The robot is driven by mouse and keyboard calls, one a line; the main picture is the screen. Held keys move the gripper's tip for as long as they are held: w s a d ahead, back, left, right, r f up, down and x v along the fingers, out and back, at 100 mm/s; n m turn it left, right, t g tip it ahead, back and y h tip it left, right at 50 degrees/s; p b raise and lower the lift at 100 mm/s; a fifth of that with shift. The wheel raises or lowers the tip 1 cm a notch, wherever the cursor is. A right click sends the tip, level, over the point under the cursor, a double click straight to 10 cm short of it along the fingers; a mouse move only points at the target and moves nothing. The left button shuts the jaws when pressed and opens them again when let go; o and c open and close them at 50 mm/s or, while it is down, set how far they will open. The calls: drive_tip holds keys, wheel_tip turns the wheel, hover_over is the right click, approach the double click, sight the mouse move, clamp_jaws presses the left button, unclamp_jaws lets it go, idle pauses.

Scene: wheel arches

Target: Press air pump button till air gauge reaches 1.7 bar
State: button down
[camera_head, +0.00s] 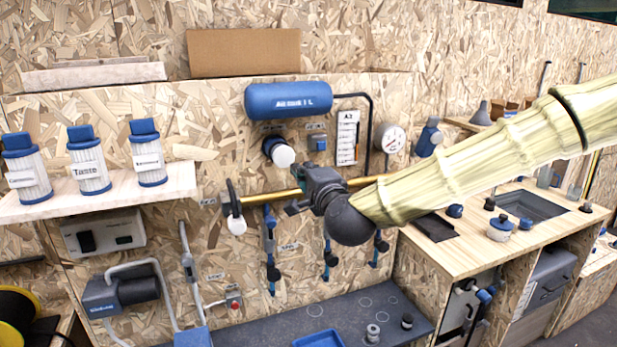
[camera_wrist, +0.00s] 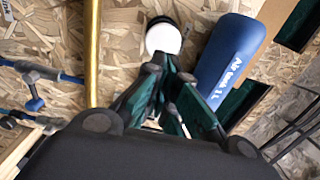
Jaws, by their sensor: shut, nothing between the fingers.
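The blue air tank (camera_head: 288,99) hangs on the chipboard wall and also shows in the wrist view (camera_wrist: 232,58). Below its left part is a white round knob with a blue collar (camera_head: 284,155), probably the pump button; it also shows in the wrist view (camera_wrist: 163,38). The round white air gauge (camera_head: 390,139) is to the right; its reading is too small to tell. My gripper (camera_head: 302,176) is shut and empty, just below the white knob in the head view. In the wrist view its fingers (camera_wrist: 172,88) point towards the knob; I cannot tell whether they touch.
A yellow pipe (camera_head: 262,199) runs along the wall by my gripper. A small blue box (camera_head: 318,142) and a labelled scale (camera_head: 347,137) sit between knob and gauge. A shelf (camera_head: 110,201) with blue-capped canisters is at left. Blue valves hang below the pipe.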

sight(291, 156)
drive_tip(key=shift+b+x, duration=0.35)
drive_tip(key=shift+x, duration=2.65)
drive_tip(key=shift+b+x, duration=0.3)
drive_tip(key=shift+x, duration=1.35)
drive_tip(key=shift+b+v, duration=0.55)
drive_tip(key=shift+v, duration=1.35)
drive_tip(key=shift+w+f, duration=0.1)
drive_tip(key=shift+w, duration=0.05)
drive_tip(key=shift+w, duration=0.15)
drive_tip(key=shift+b+x, duration=0.4)
drive_tip(key=shift+x, duration=1.25)
drive_tip(key=shift+b+v, duration=0.55)
drive_tip(key=shift+v, duration=1.4)
